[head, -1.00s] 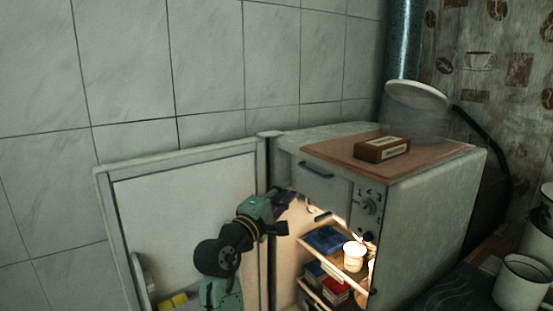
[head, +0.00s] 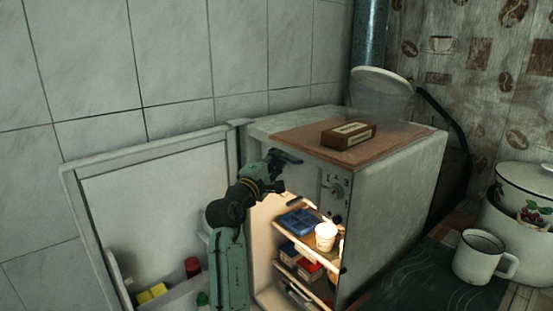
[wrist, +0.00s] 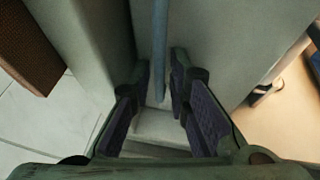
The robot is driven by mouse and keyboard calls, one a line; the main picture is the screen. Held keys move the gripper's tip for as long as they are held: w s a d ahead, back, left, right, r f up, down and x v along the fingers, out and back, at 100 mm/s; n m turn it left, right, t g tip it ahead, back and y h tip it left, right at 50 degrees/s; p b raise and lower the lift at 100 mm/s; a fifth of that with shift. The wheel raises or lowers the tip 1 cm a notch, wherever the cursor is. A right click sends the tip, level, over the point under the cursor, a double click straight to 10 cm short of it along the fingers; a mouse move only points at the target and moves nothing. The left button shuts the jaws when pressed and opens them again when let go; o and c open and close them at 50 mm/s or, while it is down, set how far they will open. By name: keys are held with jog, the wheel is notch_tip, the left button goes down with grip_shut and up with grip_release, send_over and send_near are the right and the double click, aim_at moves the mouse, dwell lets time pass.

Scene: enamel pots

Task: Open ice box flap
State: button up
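The ice box flap (head: 301,178) is the pale panel at the top of the open fridge's front, and it looks shut. Its dark blue bar handle shows in the wrist view (wrist: 160,45), in front of the flap's grey face (wrist: 215,45). My gripper (head: 281,160) is at the flap in the head view and hides much of it and its handle. In the wrist view my gripper's (wrist: 161,82) purple-padded fingers are apart, one on each side of the handle's end. Gaps show beside the bar, so the fingers do not look closed on it.
The fridge door (head: 150,215) stands open at left. Shelves below the flap hold a white cup (head: 325,236) and a blue container (head: 298,221). A brown box (head: 348,134) lies on the fridge top. A white mug (head: 481,257) and pots stand at right.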

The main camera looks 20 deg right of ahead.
jog(key=shift+c, duration=0.6)
grip_shut()
